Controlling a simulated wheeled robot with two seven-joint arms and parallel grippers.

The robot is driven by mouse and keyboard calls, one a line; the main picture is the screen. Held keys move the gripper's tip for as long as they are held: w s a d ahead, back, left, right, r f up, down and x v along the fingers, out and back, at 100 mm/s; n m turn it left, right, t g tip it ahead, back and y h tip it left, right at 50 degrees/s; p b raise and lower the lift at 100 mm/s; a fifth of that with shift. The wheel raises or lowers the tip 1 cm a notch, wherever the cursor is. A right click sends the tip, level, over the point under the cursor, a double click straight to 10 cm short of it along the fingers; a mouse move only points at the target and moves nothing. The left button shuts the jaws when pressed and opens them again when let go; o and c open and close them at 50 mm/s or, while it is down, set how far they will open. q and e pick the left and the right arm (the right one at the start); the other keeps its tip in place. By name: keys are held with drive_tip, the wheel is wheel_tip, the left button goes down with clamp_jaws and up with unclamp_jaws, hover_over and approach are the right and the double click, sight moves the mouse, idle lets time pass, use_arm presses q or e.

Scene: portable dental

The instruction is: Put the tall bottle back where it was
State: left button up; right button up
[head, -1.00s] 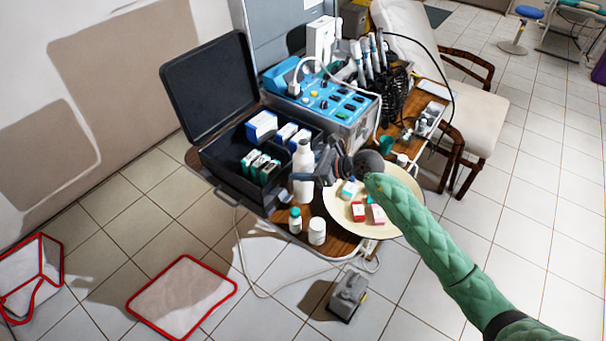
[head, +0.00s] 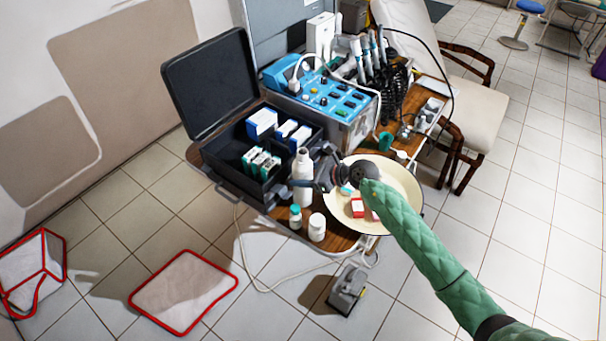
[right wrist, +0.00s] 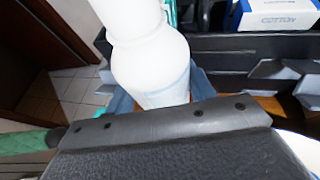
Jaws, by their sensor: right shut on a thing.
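The tall white bottle (head: 303,182) is upright at the table's front, just right of the open black case. My right gripper (head: 306,184) is shut around its body, coming from the right. The bottle also shows in the right wrist view (right wrist: 150,55), close up between the fingers. I cannot tell whether its base touches the wooden tabletop (head: 340,240). My left gripper is not in view.
A small teal-capped bottle (head: 295,217) and a white jar (head: 317,227) stand close in front. The black case (head: 222,168) holds several boxes. A cream round tray (head: 402,180) with small boxes lies right, partly under my arm. A blue-topped device (head: 338,104) stands behind.

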drive_tip(key=o, duration=1)
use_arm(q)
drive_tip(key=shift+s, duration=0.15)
use_arm(e)
drive_tip(key=shift+o, duration=0.6)
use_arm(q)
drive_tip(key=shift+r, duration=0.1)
use_arm(e)
drive_tip(key=shift+r, duration=0.1)
drive_tip(key=shift+s+d+r, duration=0.1)
drive_tip(key=shift+s+d, duration=0.05)
drive_tip(key=shift+d, duration=0.3)
use_arm(q)
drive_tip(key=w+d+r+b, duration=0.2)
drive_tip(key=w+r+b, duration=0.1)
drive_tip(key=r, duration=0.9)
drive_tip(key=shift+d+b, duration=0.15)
drive_tip(key=shift+b, duration=0.25)
use_arm(e)
drive_tip(key=v, duration=1.1)
drive_tip(key=shift+r, duration=0.1)
